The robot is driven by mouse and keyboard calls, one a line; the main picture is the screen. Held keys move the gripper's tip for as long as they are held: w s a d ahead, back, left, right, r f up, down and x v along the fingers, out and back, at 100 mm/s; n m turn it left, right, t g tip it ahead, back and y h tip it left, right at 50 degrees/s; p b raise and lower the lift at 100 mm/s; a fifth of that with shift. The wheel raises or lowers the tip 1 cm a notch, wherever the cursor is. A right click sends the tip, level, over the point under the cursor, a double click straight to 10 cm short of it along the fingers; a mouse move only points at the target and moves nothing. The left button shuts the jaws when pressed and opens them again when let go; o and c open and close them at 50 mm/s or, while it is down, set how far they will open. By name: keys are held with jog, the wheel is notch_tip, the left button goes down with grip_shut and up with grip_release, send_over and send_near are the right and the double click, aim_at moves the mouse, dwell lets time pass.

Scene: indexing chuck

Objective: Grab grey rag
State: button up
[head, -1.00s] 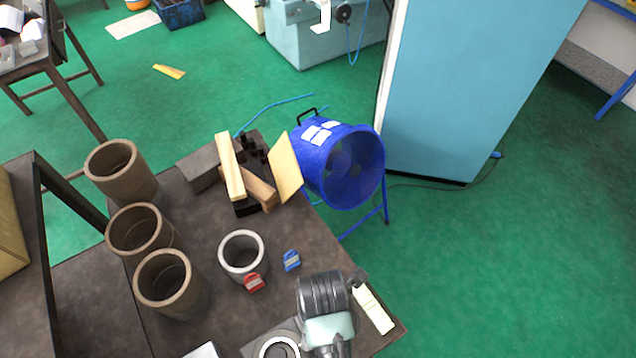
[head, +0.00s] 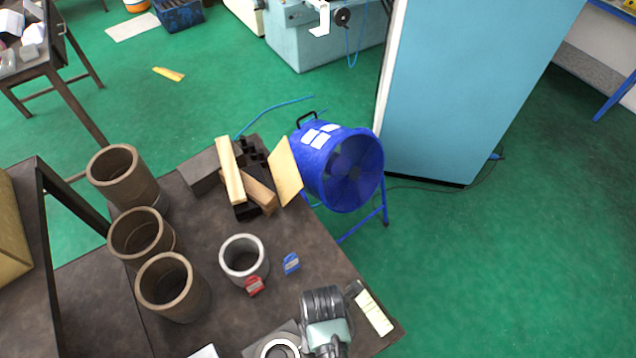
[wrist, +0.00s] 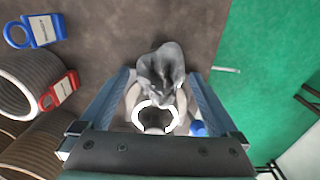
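The grey rag (wrist: 162,72) is a crumpled cloth at the middle of the wrist view. It stands just beyond a white ring (wrist: 153,117). My gripper (wrist: 161,76) is open, its two blue-grey fingers set wide, one on each side of the rag. Narrow gaps show between the rag and the fingertips; I cannot tell the height between them. In the head view the grey ribbed end of my arm is at the bottom, over the bench's near corner, and I cannot make out the rag there. The white ring (head: 279,349) shows at the bottom edge.
A grey hollow cylinder (head: 243,258), a red tag (head: 254,286) and a blue tag (head: 291,263) are left of my arm. A labelled pale piece (head: 374,312) lies at the bench's right edge. Several brown cylinders stand farther left. Green floor lies beyond the edge.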

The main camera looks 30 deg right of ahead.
jog(key=c, duration=1.1)
jog(key=shift+c, duration=0.2)
